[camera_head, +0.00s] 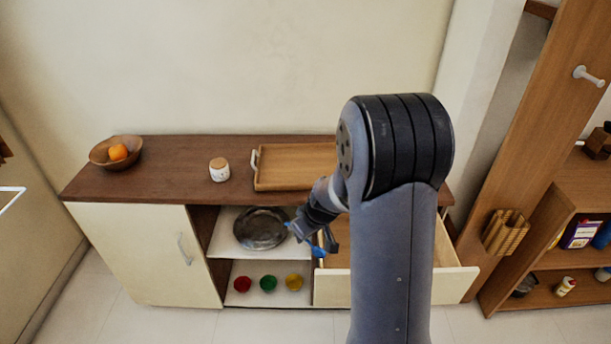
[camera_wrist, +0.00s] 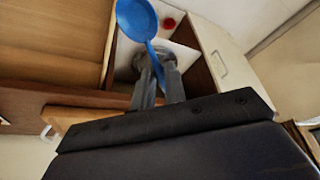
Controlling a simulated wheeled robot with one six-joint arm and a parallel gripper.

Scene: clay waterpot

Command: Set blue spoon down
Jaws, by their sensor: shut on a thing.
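The blue spoon (camera_wrist: 138,19) is held by its handle in my gripper (camera_wrist: 156,68), seen in the wrist view. Its round bowl points away from the fingers. In the head view a small blue part of the spoon (camera_head: 318,252) shows beside my gripper (camera_head: 328,242), and my arm hides much of the rest. My gripper is shut on the spoon, in front of the cabinet near the left side of the open drawer (camera_head: 338,272). The drawer also shows in the wrist view (camera_wrist: 50,35), to the left of the spoon.
A metal pan (camera_head: 261,229) sits on the upper shelf. Red (camera_head: 242,284), green (camera_head: 268,283) and orange (camera_head: 294,282) bowls stand on the lower shelf. A wooden tray (camera_head: 295,183), a jar (camera_head: 219,170) and a fruit bowl (camera_head: 101,157) stand on the cabinet top.

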